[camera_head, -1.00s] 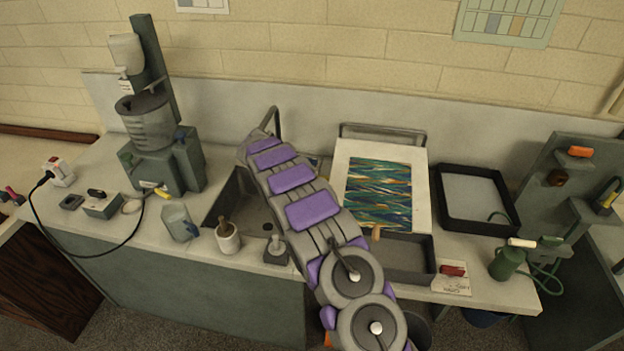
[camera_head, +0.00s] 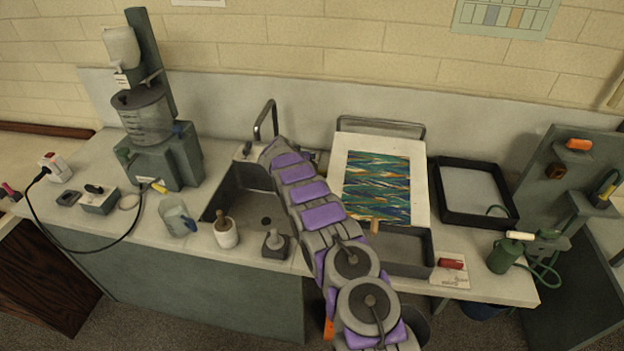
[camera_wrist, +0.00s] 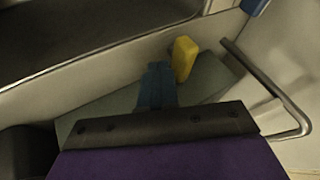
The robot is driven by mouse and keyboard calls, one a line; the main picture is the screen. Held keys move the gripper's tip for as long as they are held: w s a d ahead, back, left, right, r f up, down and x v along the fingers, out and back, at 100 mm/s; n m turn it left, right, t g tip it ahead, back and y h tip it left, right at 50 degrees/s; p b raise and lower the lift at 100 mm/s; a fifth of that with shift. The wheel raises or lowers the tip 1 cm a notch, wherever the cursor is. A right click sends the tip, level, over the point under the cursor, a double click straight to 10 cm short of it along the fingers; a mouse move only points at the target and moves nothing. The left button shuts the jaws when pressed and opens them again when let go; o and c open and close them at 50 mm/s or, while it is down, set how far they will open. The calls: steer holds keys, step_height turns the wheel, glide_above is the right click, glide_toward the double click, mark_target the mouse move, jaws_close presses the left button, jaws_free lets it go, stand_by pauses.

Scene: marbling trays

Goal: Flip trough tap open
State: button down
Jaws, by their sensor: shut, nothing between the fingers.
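In the wrist view my gripper (camera_wrist: 158,85) shows as blue fingers close together, shut and empty. A small yellow block-like piece (camera_wrist: 184,58) stands just right of the fingertips; it may be the tap's lever, and I cannot tell whether they touch. A bent metal rod (camera_wrist: 265,85) runs farther right, and a bit of blue (camera_wrist: 255,5) shows at the top right edge. In the head view my arm reaches between the sink (camera_head: 240,190) and the marbled print board (camera_head: 336,200). It hides my fingers and the trough tap there. A grey trough (camera_head: 405,268) lies partly under the board.
A curved metal faucet (camera_head: 270,115) stands behind the sink. A white mug (camera_head: 226,236) and a dark stamp-like tool (camera_head: 275,245) stand at its front. A black tray (camera_head: 505,222) lies to the right. A metal rail (camera_head: 385,128) stands behind the board.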

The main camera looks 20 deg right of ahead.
steer(key=shift+w+d+f, duration=0.1)
steer(key=shift+w+d, duration=0.1)
steer(key=shift+w, duration=0.3)
steer(key=shift+w+d+b, duration=0.2)
steer(key=shift+w+b, duration=0.05)
steer(key=shift+b, duration=0.2)
steer(key=shift+w+d, duration=0.1)
steer(key=shift+d, duration=0.1)
steer(key=shift+a+r, duration=0.15)
steer(key=shift+r, duration=0.05)
